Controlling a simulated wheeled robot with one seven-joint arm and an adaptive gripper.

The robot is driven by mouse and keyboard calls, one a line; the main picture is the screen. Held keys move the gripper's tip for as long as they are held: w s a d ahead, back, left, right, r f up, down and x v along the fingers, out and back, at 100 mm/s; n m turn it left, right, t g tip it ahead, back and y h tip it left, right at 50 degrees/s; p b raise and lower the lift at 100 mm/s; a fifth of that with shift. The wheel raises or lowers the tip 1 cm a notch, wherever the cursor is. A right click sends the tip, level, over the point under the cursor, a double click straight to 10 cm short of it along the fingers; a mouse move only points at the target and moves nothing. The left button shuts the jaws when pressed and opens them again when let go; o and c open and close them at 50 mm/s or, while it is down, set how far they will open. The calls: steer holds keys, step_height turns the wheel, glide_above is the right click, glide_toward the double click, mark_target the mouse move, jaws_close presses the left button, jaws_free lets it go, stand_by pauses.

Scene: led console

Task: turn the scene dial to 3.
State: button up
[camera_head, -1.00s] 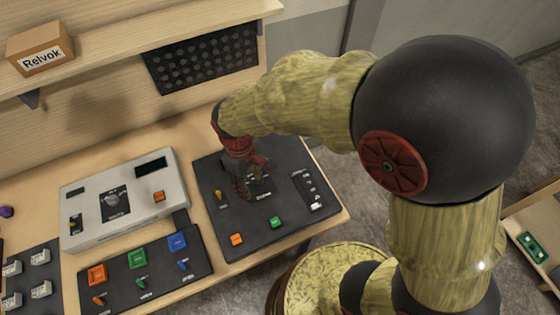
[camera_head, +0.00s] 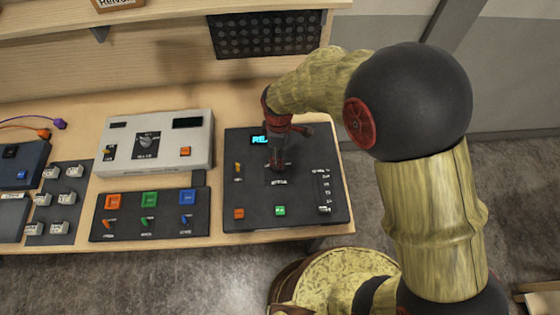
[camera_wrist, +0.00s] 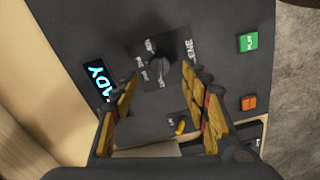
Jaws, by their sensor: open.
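The scene dial is a dark round knob (camera_wrist: 161,73) on a black console panel (camera_head: 245,195). In the wrist view it sits between and just beyond my fingertips, with small white marks around it and the word SCENE beside it. My gripper (camera_wrist: 155,88) is open, its yellow-padded fingers on either side of the line to the dial. I cannot tell whether they touch it. In the head view my gripper (camera_head: 277,165) points down over the dial and hides it. The number the dial points to is too small to read.
The panel has a lit blue display (camera_wrist: 97,80), a green button (camera_wrist: 248,41), an orange button (camera_wrist: 248,102) and a yellow switch (camera_wrist: 180,126). A grey console (camera_head: 200,155) with its own dial and a panel of coloured buttons (camera_head: 150,228) stand to the left.

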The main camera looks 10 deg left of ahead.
step_height(320, 180, down, 6)
steer(key=shift+r, duration=0.1)
steer(key=shift+c, duration=1.3)
steer(key=c, duration=0.7)
steer(key=shift+c, duration=0.9)
